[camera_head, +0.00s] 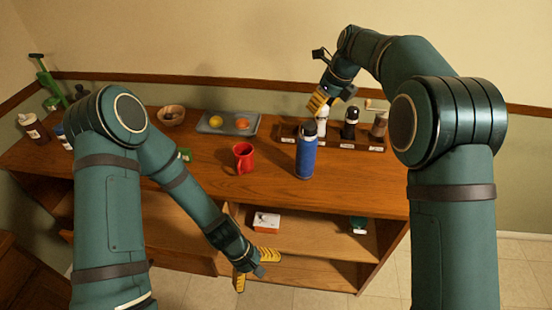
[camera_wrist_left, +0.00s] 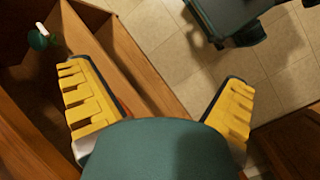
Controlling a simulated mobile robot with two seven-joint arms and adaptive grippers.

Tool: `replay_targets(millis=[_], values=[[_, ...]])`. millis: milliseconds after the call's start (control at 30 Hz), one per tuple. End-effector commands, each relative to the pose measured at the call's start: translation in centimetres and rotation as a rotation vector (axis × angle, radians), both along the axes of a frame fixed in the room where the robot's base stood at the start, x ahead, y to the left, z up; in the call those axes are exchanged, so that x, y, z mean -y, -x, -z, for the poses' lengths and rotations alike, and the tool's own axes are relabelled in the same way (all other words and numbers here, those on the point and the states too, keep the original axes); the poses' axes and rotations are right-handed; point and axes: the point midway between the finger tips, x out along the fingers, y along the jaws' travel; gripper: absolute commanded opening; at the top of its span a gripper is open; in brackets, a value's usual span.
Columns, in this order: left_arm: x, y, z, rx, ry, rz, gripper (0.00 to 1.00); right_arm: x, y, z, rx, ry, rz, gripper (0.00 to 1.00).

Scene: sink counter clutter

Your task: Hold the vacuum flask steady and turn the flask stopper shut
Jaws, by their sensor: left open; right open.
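The blue vacuum flask (camera_head: 306,157) stands upright on the wooden counter, near its front edge. A dark stopper (camera_head: 309,129) sits on its top; how tightly it is seated cannot be told. My right gripper (camera_head: 319,101), with yellow fingers, is above and behind the flask, close over the rack, open and apart from the flask. My left gripper (camera_head: 254,268) is low in front of the shelves, below the counter top. In the left wrist view its yellow fingers (camera_wrist_left: 160,110) are spread wide with nothing between them except a teal part in the foreground.
A red mug (camera_head: 243,157) stands left of the flask. Behind are a rack (camera_head: 345,143) with several containers, a grey tray (camera_head: 213,128) with fruit and a wooden bowl (camera_head: 171,116). A white box (camera_head: 266,222) lies on the shelf below.

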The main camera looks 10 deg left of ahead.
Motion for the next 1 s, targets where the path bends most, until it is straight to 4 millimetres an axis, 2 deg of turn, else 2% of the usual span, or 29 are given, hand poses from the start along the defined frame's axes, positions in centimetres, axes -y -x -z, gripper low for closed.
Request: replay_targets(millis=[167, 267, 367, 533, 667, 800, 900, 1000], values=[[2.4, -1.9, -1.4, -0.168, 0.159, -0.244, 1.00, 0.0, 0.0, 0.0, 0.000, 0.000, 0.000, 0.46], [3.9, -3.7, -2.6, -0.242, 0.272, -0.383, 1.00, 0.0, 0.0, 0.0, 0.000, 0.000, 0.000, 0.46], [5.1, -6.3, -4.2, -0.299, 0.401, -0.522, 1.00, 0.0, 0.0, 0.0, 0.000, 0.000, 0.000, 0.46], [6.2, -11.9, -7.4, -0.350, 0.650, -0.754, 1.00, 0.0, 0.0, 0.0, 0.000, 0.000, 0.000, 0.46], [5.6, -16.8, -10.2, -0.351, 0.856, -0.924, 1.00, 0.0, 0.0, 0.0, 0.000, 0.000, 0.000, 0.46], [3.8, -21.6, -12.9, -0.318, 1.062, -1.077, 1.00, 0.0, 0.0, 0.0, 0.000, 0.000, 0.000, 0.46], [2.4, -24.0, -14.4, -0.287, 1.173, -1.156, 1.00, 0.0, 0.0, 0.0, 0.000, 0.000, 0.000, 0.46], [1.2, -25.5, -15.4, -0.259, 1.250, -1.208, 1.00, 0.0, 0.0, 0.0, 0.000, 0.000, 0.000, 0.46]])
